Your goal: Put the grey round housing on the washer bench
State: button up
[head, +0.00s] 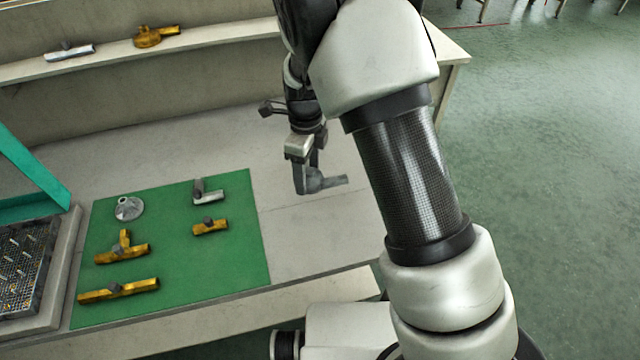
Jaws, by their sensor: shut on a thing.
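The grey round housing (333,182), a rounded body with a short spout pointing right, is in my gripper (307,187). My gripper is shut on it, fingers pointing down, over the bare pale part of the bench (310,240), right of the green mat. Part of the housing's body is hidden by the fingers. I cannot tell whether it touches the bench top. The washer, with a teal hood (32,172) and a dark basket (25,268), stands at the left end of this bench.
The green mat (190,270) holds a grey round flange (129,208), a grey fitting (207,194) and several brass fittings (118,290). A raised shelf (215,37) behind holds a grey valve (69,51) and a brass round housing (150,37). Bare bench lies around my gripper.

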aim_at(308, 170)
notch_tip(308, 170, down, 8)
jog(key=shift+r, duration=0.15)
dwell(0.3)
jog(key=shift+b, duration=0.3)
jog(key=o, duration=1.4)
jog(key=shift+o, duration=0.2)
notch_tip(308, 170, up, 12)
jog(key=shift+d+r+p, duration=0.1)
jog(key=shift+p, duration=0.45)
